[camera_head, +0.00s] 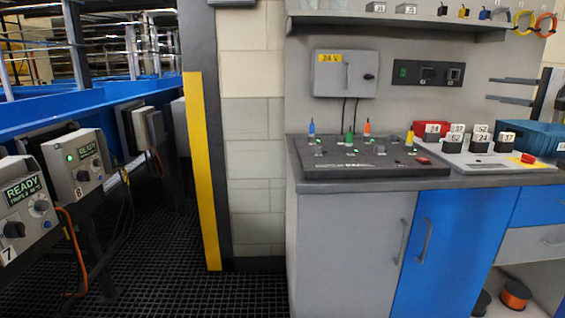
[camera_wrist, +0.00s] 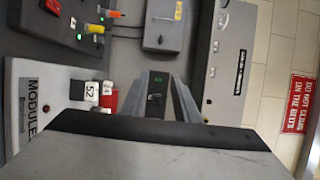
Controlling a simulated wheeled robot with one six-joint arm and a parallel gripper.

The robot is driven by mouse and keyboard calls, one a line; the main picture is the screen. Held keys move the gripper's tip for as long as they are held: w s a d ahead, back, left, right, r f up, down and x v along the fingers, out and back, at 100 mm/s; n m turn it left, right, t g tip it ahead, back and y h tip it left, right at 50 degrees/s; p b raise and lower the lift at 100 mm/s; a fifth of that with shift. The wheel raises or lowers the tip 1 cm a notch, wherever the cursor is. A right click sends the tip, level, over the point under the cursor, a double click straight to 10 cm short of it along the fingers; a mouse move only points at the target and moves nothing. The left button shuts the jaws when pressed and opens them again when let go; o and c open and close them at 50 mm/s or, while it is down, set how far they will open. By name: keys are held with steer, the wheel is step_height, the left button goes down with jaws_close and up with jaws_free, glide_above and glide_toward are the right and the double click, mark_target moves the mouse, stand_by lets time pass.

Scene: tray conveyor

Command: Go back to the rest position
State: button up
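My gripper does not show in the head view. In the wrist view a large grey body with a dark front edge (camera_wrist: 165,125) fills the bottom and looks like part of my gripper.
A white module panel (camera_head: 468,158) with numbered blocks lies right of the board. A grey box (camera_head: 345,74) hangs on the backboard under a shelf (camera_head: 400,19). A yellow-edged post (camera_head: 203,170) and blue conveyor (camera_head: 60,112) stand left. Dark grating floor (camera_head: 200,296) is open between.

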steer(key=s+a+f+n+g, duration=0.2)
steer(key=s+a+f+g, duration=0.15)
steer(key=a+f, duration=0.4)
steer(key=s+a+f+n+g+h, duration=0.15)
steer(key=s+a+f, duration=0.3)
steer(key=a, duration=0.65)
steer(key=s+a+f+n+g+y, duration=0.1)
steer(key=s+a+f+n+g, duration=0.15)
steer(key=a+f, duration=0.5)
steer(key=s+a+f+n+g+h, duration=0.2)
steer(key=s+a+f+n+h, duration=0.1)
steer(key=s+f, duration=0.8)
steer(key=s+a+f+n+g+h, duration=0.2)
steer(key=s+a+f+n+h, duration=0.1)
steer(key=s+f, duration=0.8)
steer(key=s+n+h, duration=0.1)
steer(key=s, duration=0.3)
steer(key=shift+a, duration=0.3)
